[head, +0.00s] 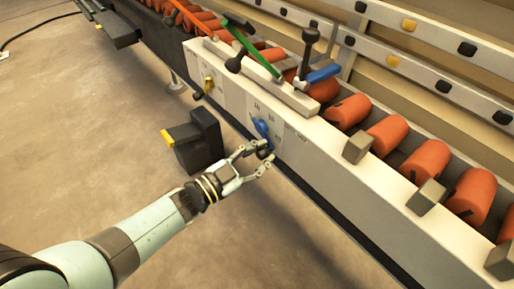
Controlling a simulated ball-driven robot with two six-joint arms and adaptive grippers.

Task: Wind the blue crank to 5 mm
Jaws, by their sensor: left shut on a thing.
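The blue crank (261,128) is on the front face of the white machine panel, with a small printed scale around it. My left gripper (259,160) is shut on this knob, with one finger on each side. The scale numbers are too small to read with certainty, so the crank's setting cannot be told. My right gripper is not in view.
A yellow crank (208,85) is to the left on the same panel. A black box with a yellow edge (195,142) stands out low beside my gripper. Orange rollers (385,134) line the machine behind a row of grey blocks. Open floor lies in front.

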